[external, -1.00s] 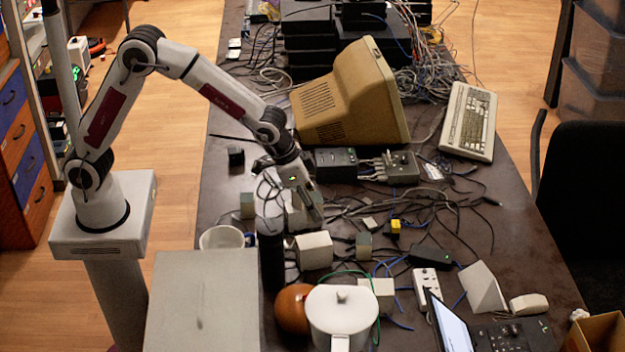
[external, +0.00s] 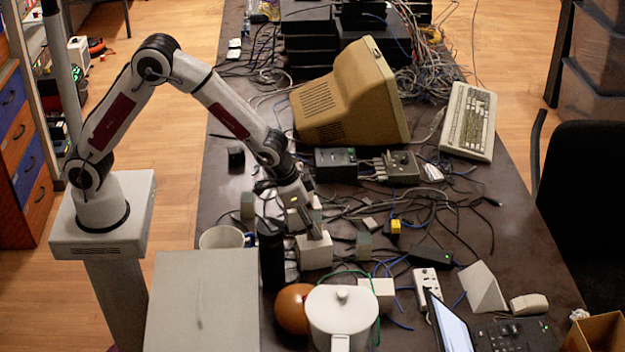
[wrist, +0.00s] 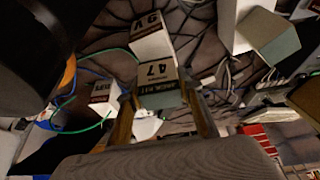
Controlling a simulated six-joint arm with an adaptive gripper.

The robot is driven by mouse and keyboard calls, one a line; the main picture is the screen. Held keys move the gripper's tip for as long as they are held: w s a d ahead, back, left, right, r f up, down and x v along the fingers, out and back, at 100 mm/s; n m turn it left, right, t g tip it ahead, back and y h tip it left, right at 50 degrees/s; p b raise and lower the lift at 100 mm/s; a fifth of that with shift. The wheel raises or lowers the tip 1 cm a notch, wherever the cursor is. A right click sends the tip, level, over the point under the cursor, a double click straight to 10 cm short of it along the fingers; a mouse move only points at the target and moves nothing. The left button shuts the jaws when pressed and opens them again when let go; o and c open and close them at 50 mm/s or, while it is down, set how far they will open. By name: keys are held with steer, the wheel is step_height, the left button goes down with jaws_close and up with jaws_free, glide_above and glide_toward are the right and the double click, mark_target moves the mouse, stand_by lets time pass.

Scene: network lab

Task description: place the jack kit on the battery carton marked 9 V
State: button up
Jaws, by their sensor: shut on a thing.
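The jack kit (wrist: 157,90) is a small box with a pale tan label marked 47 and greenish-grey sides. My gripper (wrist: 165,118) is shut on it, with one finger on each side in the wrist view. The carton marked 9 V (wrist: 151,43) is white and lies right behind the kit in that view, partly covered by it. In the external view my gripper (external: 314,234) is over a white carton (external: 314,258), which looks like the same 9 V one. Whether the kit touches the carton I cannot tell. The kit is mostly hidden there by the gripper.
A black cylinder (external: 271,258) stands close on the left of the gripper. An orange-brown ball (external: 293,309) and a white lidded pot (external: 342,316) are in front. Another white carton (external: 378,293) and a grey-green box (external: 364,246) are to the right, among loose cables.

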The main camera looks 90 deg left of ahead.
steer(key=shift+f, duration=1)
steer(key=shift+f, duration=0.1)
steer(key=o, duration=1.2)
steer(key=shift+c, duration=0.2)
steer(key=v, duration=1.2)
steer(key=shift+s, duration=0.1)
